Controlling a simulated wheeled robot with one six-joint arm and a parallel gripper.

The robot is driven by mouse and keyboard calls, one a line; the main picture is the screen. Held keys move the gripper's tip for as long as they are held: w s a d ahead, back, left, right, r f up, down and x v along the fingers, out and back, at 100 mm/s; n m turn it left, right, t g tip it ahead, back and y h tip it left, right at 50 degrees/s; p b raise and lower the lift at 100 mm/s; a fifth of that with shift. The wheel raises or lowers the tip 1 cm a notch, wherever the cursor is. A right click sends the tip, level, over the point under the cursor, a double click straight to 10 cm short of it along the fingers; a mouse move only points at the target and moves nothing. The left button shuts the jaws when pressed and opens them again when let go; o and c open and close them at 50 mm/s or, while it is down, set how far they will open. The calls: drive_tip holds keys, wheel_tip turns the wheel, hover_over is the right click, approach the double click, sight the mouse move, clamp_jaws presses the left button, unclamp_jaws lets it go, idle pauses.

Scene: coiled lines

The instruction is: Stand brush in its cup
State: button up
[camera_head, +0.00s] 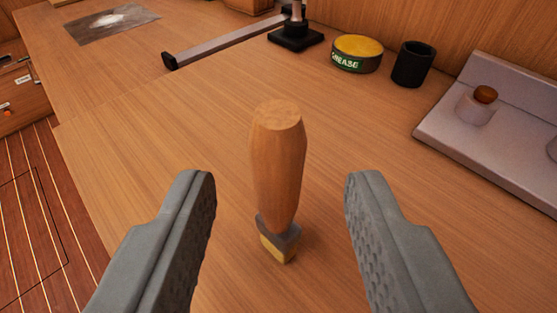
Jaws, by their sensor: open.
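The brush (278,170) has a thick wooden handle, a grey collar and yellowish bristles. It stands upright on the wooden bench, bristles down and handle up. My gripper (280,190) is open, with one grey finger on each side of the brush and a gap on both sides. Nothing is held. A small black cup (412,64) stands at the back right of the bench, beside the grease tin. Its dark opening faces up, and it looks empty.
A grease tin (357,54) with a yellow lid sits left of the cup. A grey panel with a knob (470,135) lies at the right. A black-based stand with a long arm (235,38) is at the back. A picture sheet (110,24) lies far left. The bench around the brush is clear.

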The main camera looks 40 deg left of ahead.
sight(279, 188)
drive_tip(key=shift+x, duration=2.65)
clamp_jaws()
